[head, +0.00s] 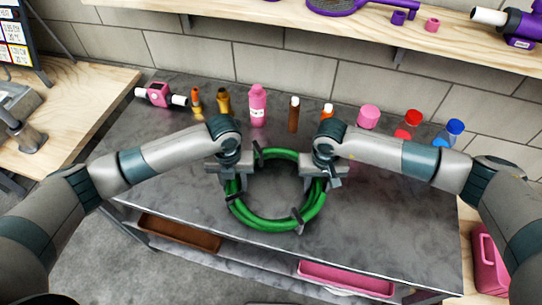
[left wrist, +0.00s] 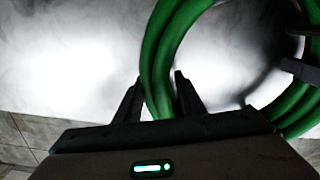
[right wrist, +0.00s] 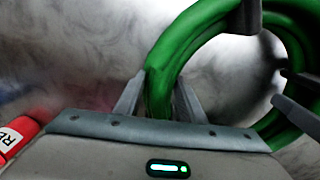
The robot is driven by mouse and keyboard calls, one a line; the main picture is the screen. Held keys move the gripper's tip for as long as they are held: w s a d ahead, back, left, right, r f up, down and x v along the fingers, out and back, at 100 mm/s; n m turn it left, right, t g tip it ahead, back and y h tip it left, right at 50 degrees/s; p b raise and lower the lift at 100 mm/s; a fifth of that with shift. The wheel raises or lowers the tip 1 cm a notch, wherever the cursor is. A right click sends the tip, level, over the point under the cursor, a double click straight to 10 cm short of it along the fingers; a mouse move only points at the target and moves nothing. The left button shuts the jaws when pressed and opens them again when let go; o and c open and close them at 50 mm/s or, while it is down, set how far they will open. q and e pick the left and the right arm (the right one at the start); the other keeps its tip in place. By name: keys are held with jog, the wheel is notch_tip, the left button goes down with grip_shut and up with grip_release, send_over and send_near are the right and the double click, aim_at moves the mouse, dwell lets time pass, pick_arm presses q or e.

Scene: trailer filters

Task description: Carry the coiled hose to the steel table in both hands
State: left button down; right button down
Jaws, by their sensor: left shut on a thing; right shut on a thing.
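The green coiled hose (head: 265,219) is a ring of several loops with dark ties, over the grey steel table (head: 385,215). My left gripper (head: 232,180) is shut on the left side of the coil. My right gripper (head: 323,178) is shut on its right side. In the left wrist view the hose (left wrist: 156,60) passes between the fingers (left wrist: 158,92). In the right wrist view the hose (right wrist: 180,50) runs between the fingers (right wrist: 158,97) too. I cannot tell whether the coil touches the tabletop or hangs just above it.
Along the table's back stand a pink valve-like part (head: 158,95), a pink bottle (head: 257,106), a brown bottle (head: 294,114), and red (head: 409,124) and blue-capped jars (head: 448,134). A wooden shelf (head: 270,30) overhangs the back wall. Brown (head: 180,234) and pink trays (head: 345,279) sit below the front edge.

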pick_arm(q)
jog(key=shift+f+b, duration=0.3)
jog(key=shift+f, duration=0.1)
pick_arm(e)
jog(key=shift+f, duration=0.4)
pick_arm(q)
jog(key=c, duration=1.2)
grip_release()
jog(key=shift+r, duration=0.1)
pick_arm(e)
jog(key=c, duration=1.2)
grip_release()
jog(key=shift+r, duration=0.1)
pick_arm(q)
jog(key=shift+o, duration=0.2)
pick_arm(e)
jog(key=shift+o, duration=0.2)
pick_arm(q)
jog(key=shift+r, duration=0.1)
notch_tip(320, 180, up, 12)
jog(key=shift+f, duration=0.1)
pick_arm(e)
jog(key=shift+r, duration=0.1)
notch_tip(320, 180, up, 12)
jog(key=shift+f, duration=0.1)
